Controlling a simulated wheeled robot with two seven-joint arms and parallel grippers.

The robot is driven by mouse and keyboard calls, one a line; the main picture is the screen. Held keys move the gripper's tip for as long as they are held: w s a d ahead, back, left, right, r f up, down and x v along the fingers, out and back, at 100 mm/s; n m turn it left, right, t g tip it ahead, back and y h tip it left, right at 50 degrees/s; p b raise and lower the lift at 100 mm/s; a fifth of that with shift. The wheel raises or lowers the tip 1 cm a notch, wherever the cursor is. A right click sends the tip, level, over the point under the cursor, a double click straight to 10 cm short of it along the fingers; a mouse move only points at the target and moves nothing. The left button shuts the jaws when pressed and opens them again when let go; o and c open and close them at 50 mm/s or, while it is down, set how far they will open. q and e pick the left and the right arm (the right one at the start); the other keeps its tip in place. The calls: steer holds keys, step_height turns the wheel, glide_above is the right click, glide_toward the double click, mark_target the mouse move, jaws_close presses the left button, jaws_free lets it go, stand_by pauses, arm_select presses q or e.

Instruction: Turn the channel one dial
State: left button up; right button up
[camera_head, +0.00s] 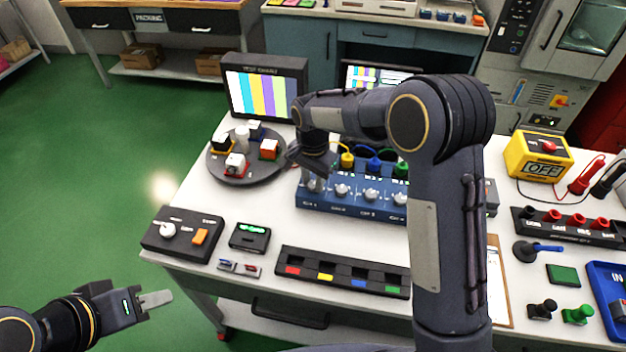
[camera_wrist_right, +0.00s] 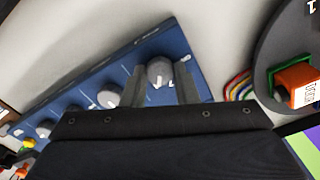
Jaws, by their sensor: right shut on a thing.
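The blue panel (camera_head: 345,207) has a row of grey dials along its front. The channel one dial (camera_head: 315,185) is the leftmost one, partly covered by my right gripper (camera_head: 308,176). In the right wrist view, the channel one dial (camera_wrist_right: 160,71) is grey with a white mark, and the fingers of my right gripper (camera_wrist_right: 160,84) are closed on either side of it. The other dials (camera_wrist_right: 109,95) stand free along the panel. My left gripper (camera_head: 155,299) is off the table's front left corner, away from the panel, with no object seen at its fingers.
A round dark tray (camera_head: 218,168) with several small blocks stands left of the panel. A monitor (camera_head: 262,90) with colour bars is behind. A black strip with coloured squares (camera_head: 342,272) and a control box (camera_head: 183,234) lie in front. My right arm hides part of the table.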

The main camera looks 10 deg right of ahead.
mark_target(313, 184)
steer(key=shift+m, duration=0.5)
steer(key=o, duration=1)
steer(key=shift+r, duration=3.9)
steer(key=s+d+r+n+t+y, duration=0.1)
steer(key=s+d+r+n, duration=0.1)
steer(key=s+d, duration=0.35)
steer(key=s+d+r+n+t+y, duration=0.1)
steer(key=s+d+r+n+y, duration=0.15)
steer(key=s, duration=0.55)
steer(key=s+d+r+n+t, duration=0.1)
steer(key=s+d+r, duration=0.2)
steer(key=s, duration=0.4)
steer(key=s+f+n+t, duration=0.1)
steer(key=s, duration=0.2)
steer(key=s+f+n, duration=0.1)
steer(key=s, duration=0.2)
steer(key=s+a+f+n+t, duration=0.1)
steer(key=s, duration=0.2)
steer(key=shift+s+f+n+t, duration=0.15)
steer(key=shift+f+n+t, duration=0.15)
steer(key=shift+f, duration=0.1)
